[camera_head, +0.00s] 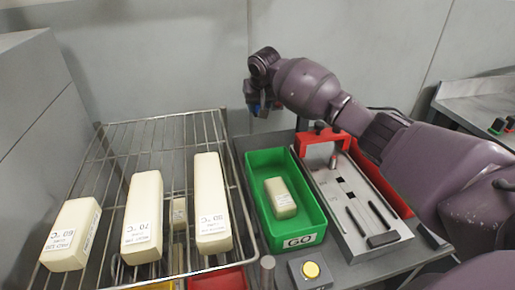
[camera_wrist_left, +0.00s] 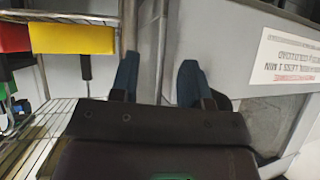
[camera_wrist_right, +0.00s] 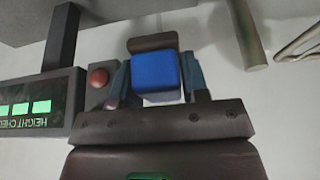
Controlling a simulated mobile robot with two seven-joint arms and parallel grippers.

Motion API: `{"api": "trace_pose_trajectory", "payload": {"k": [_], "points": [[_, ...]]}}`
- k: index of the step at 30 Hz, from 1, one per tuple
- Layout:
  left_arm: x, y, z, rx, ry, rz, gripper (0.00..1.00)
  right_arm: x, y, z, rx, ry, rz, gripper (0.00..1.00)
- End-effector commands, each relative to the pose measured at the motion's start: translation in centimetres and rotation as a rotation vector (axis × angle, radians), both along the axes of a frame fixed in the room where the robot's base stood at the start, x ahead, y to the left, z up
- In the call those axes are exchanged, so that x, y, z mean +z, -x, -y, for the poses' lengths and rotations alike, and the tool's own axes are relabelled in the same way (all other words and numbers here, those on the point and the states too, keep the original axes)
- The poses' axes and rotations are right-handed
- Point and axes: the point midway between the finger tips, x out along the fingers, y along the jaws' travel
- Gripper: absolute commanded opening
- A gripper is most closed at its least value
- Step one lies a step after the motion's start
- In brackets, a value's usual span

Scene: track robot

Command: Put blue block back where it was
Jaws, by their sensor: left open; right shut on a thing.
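The blue block (camera_wrist_right: 156,74) is between the two fingers of my right gripper (camera_wrist_right: 154,84) in the right wrist view, and the gripper is shut on it. In the head view my right gripper (camera_head: 262,105) is raised near the back wall, beyond the green bin, and only a sliver of blue shows there. My left gripper (camera_wrist_left: 158,85) is open and empty in the left wrist view, beside a metal post. It is not visible in the head view.
A wire rack (camera_head: 115,180) holds several cream blocks with temperature labels. A green GO bin (camera_head: 262,220) holds one cream block (camera_head: 280,197). A grey fixture (camera_head: 322,178) with a red arch stands right of it. A height-check display (camera_wrist_right: 35,108) shows beside my right gripper.

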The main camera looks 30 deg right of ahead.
Motion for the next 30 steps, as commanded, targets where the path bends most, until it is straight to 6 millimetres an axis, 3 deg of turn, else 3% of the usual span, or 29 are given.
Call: {"api": "trace_pose_trajectory", "payload": {"k": [1,12,23,30], "points": [[-0.5,0.1,0.0,-0.001,-0.001,-0.006,0.43,-1.7,0.0,0.0,-0.001,0.0,-0.007,0.16],[-1.5,-0.2,0.1,-0.009,-0.004,-0.019,0.43,-9.2,0.0,0.0,0.001,0.0,-0.005,0.16],[-1.8,-0.5,0.1,-0.015,-0.007,-0.016,0.43,-11.5,0.0,0.0,0.0,0.0,-0.002,0.16],[-2.9,0.0,0.1,-0.014,-0.006,-0.036,0.43,-15.4,0.1,0.0,0.001,0.001,-0.006,0.16]]}}
